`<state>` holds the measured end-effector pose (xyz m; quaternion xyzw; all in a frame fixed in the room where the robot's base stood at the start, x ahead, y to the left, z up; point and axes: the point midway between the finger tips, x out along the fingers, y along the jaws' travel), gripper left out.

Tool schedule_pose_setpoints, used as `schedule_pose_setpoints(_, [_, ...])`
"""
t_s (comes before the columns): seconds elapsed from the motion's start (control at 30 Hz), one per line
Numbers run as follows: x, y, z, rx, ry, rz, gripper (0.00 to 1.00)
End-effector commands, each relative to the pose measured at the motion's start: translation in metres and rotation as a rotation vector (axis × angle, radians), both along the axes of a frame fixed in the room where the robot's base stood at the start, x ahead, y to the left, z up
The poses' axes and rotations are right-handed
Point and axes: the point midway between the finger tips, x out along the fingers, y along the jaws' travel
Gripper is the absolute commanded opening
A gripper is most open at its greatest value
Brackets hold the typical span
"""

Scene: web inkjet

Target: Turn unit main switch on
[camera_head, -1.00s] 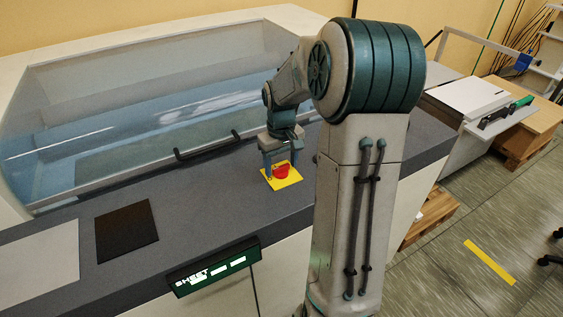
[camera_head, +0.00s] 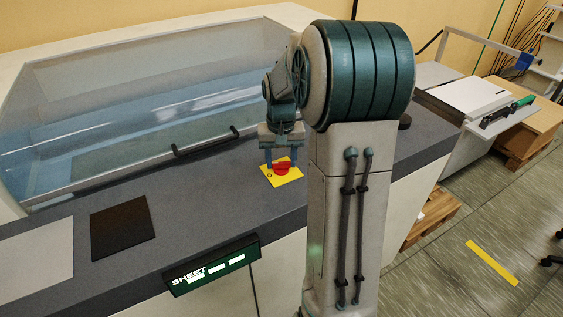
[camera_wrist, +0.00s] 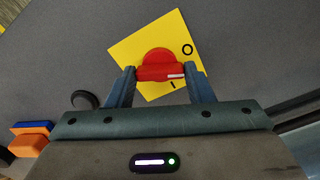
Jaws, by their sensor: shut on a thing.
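The main switch is a red rotary knob (camera_wrist: 157,60) on a yellow plate (camera_wrist: 135,48) marked O and I. In the wrist view, its raised red handle lies crosswise, with a white mark at its right end, between the O at upper right and the I below. My gripper (camera_wrist: 162,76) is shut on the handle, one finger at each end. In the head view, the red knob (camera_head: 281,169) and yellow plate (camera_head: 292,180) lie on the dark counter, under my gripper (camera_head: 281,164). The fingers hide part of the knob there.
The dark grey counter (camera_head: 200,215) is mostly clear around the plate. A clear cover with a black handle (camera_head: 205,144) is behind. A green SHEET display (camera_head: 212,267) is at the front edge. A round black knob (camera_wrist: 85,99) and an orange-and-blue item (camera_wrist: 30,138) lie left in the wrist view.

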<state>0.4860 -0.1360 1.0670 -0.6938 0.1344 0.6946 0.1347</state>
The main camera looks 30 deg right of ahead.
Motion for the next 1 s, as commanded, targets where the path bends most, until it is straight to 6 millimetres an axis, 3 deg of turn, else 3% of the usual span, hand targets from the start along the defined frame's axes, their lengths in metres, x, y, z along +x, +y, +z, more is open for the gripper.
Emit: schedule_pose_setpoints(1.0, [0.0010, -0.0001, 0.0013, -0.001, -0.005, -0.934, 0.24])
